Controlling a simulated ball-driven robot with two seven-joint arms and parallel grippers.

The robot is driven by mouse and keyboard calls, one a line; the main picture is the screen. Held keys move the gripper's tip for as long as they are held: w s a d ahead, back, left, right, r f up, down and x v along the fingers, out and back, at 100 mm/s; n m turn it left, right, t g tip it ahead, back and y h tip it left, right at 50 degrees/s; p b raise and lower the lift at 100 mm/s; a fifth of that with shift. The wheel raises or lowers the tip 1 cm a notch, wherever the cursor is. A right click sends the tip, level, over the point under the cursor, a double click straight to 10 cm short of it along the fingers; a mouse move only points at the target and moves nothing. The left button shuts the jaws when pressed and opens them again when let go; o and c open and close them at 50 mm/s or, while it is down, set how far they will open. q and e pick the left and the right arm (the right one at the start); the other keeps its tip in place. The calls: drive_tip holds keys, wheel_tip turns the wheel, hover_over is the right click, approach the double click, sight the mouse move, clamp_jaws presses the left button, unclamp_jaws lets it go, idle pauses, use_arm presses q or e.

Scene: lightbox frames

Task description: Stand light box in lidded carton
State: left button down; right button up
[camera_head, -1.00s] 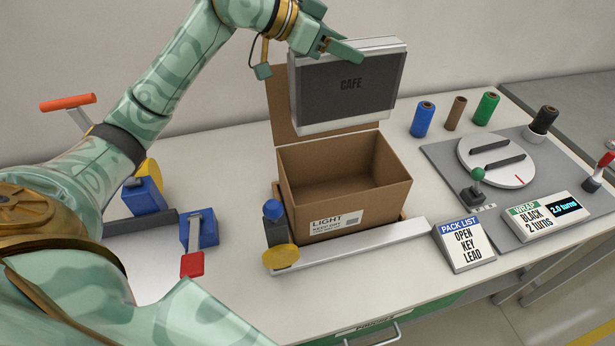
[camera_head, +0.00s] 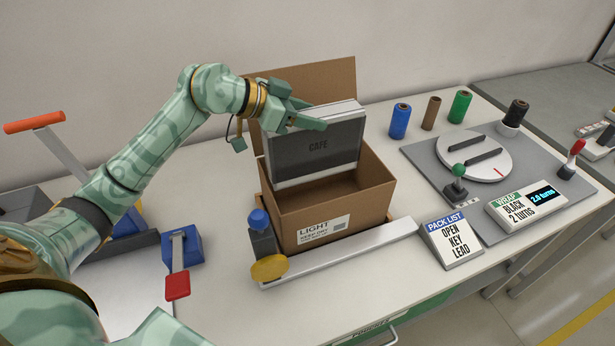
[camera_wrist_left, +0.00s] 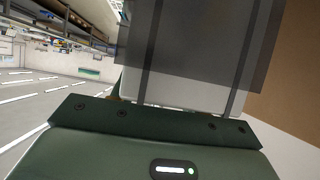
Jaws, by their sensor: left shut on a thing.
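In the left wrist view the light box (camera_wrist_left: 190,45) fills the space beyond the gripper. The carton's floor under the box is hidden. My right gripper is not in view.
A rail with a yellow knob (camera_head: 269,268) runs along the carton's front. The pack list sign (camera_head: 452,241) stands to its right. A grey turntable station (camera_head: 430,160), several spools and a wrap display (camera_head: 527,207) are farther right. A red-handled clamp (camera_head: 178,285) is at left.

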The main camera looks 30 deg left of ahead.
sight(270, 171)
use_arm(q)
wheel_tip(270, 171, down, 10)
drive_tip(key=shift+f+b, duration=0.1)
drive_tip(key=shift+b, duration=0.95)
wheel_tip(270, 171, down, 6)
drive_tip(key=shift+f+b, duration=0.25)
drive_tip(key=shift+b, duration=0.75)
drive_tip(key=shift+r, duration=0.1)
drive_tip(key=c, duration=0.7)
unclamp_jaws()
drive_tip(key=p+v, duration=0.2)
drive_tip(key=v, duration=1)
drive_tip(key=shift+s+p, duration=0.15)
drive_tip(key=shift+p, duration=0.25)
